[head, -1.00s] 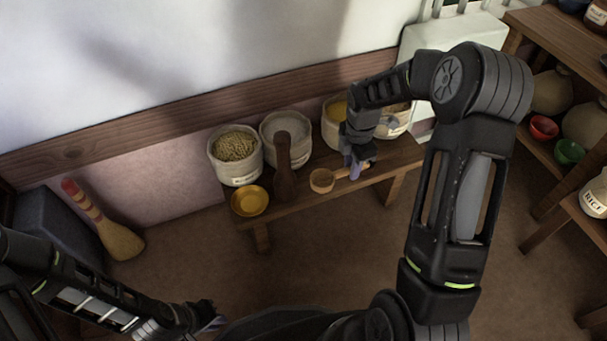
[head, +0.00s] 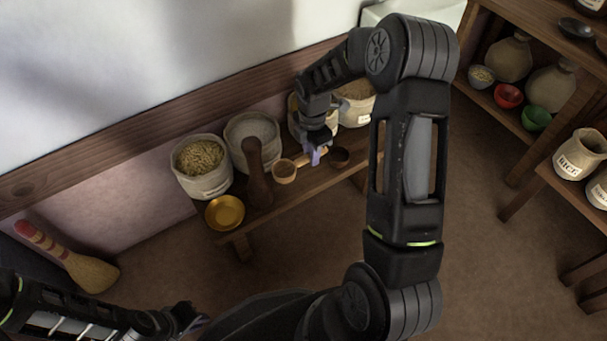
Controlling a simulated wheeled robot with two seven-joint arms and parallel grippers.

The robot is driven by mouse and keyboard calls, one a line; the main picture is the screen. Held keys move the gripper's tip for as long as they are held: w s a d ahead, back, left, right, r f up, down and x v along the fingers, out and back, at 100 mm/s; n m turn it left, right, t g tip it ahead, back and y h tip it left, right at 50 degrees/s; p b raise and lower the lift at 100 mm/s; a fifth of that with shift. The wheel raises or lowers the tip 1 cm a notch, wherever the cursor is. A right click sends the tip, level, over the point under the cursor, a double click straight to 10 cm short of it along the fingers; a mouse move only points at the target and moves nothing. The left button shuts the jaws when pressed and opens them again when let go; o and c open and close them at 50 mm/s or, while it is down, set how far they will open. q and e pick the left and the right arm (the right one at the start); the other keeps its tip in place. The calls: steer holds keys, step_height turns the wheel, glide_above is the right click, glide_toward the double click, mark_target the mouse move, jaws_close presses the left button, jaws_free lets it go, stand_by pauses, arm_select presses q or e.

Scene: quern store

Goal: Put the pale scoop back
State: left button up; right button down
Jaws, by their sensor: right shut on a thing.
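The pale scoop (head: 285,173) is a small light-wood cup with a handle pointing right. It is at the bench (head: 290,205), just right of a dark wooden pestle-like piece (head: 256,170). I cannot tell whether it touches the bench top. My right gripper (head: 315,156) is shut on its handle, and the fingers hide the handle's end. A darker small wooden cup (head: 340,155) sits on the bench right of the gripper. My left gripper (head: 198,322) is low at the bottom left, away from the bench, its fingers unclear.
Several sacks line the bench's back, including a grain sack (head: 203,167) and a pale-filled sack (head: 252,135). A yellow bowl (head: 225,212) is at the left end. A brush (head: 75,265) leans at the far left. Shelves (head: 548,130) with jars and bowls stand right. Floor between is clear.

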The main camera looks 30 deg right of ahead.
mark_target(311, 176)
steer(key=shift+f, duration=0.75)
steer(key=shift+f+b, duration=1.1)
steer(key=shift+f, duration=1.4)
steer(key=shift+f, duration=0.1)
steer(key=c, duration=1.3)
jaws_free()
step_height(311, 176, up, 12)
steer(key=p, duration=0.4)
